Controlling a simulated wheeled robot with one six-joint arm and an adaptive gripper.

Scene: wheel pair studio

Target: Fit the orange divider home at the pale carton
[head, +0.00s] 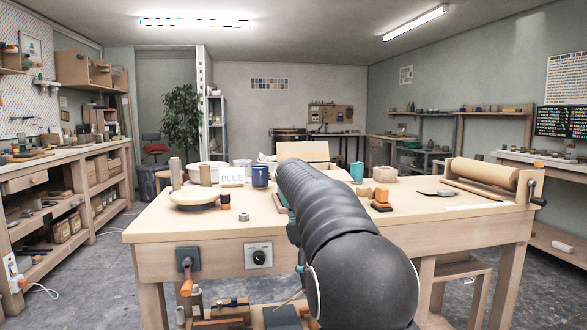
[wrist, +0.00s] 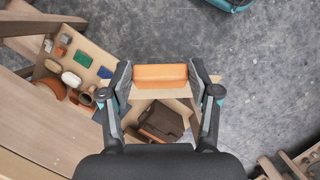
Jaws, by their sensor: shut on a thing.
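In the wrist view my gripper (wrist: 160,76) is shut on the orange divider (wrist: 160,72), with one finger at each end of it. The pale carton (wrist: 183,104) lies open below the divider in the wrist view. A dark brown thing (wrist: 161,122) is inside the carton. The divider overlaps the carton's far side in the picture; I cannot tell whether they touch.
A tray (wrist: 82,52) with several small coloured pieces lies left of my gripper in the wrist view. Grey floor (wrist: 265,80) shows at the right. In the head view the workbench (head: 160,225) holds a BLUE sign (head: 232,177), a blue mug (head: 260,177) and a roller (head: 485,172).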

